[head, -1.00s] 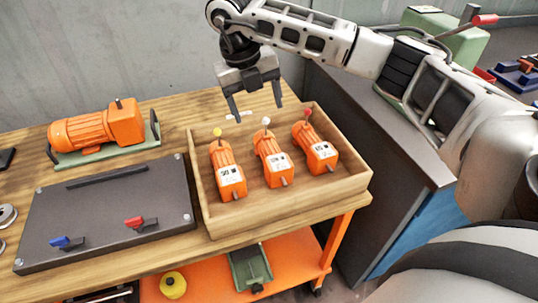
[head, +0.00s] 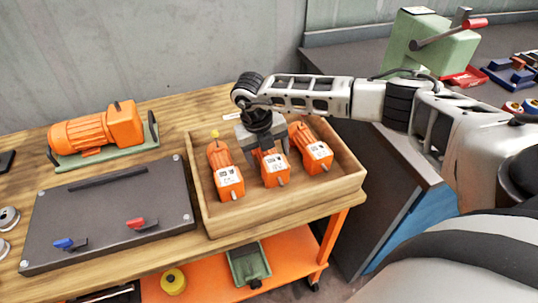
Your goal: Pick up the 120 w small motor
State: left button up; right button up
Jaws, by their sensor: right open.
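Three small orange motors with white labels lie side by side in a wooden tray (head: 283,212): the left motor (head: 226,172) with a yellow tip, the middle motor (head: 275,172), and the right motor (head: 313,152) with a red tip in the earlier view. The label numbers are too small to read surely, so I cannot tell which is the 120 W one. My right gripper (head: 268,156) is open, pointing down over the middle motor, and hides its rear part and tip. I cannot tell whether the fingers touch it. My left gripper is out of view.
A larger orange motor (head: 97,130) on a green base stands at the back left. A dark panel (head: 105,200) with a blue and a red lever lies left of the tray. A green machine (head: 430,42) stands on the grey bench at the right.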

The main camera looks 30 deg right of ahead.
jog(key=shift+f, duration=0.3)
grip_shut()
jog(key=shift+w+r, duration=0.15)
jog(key=shift+r, duration=0.05)
jog(key=shift+r, duration=0.1)
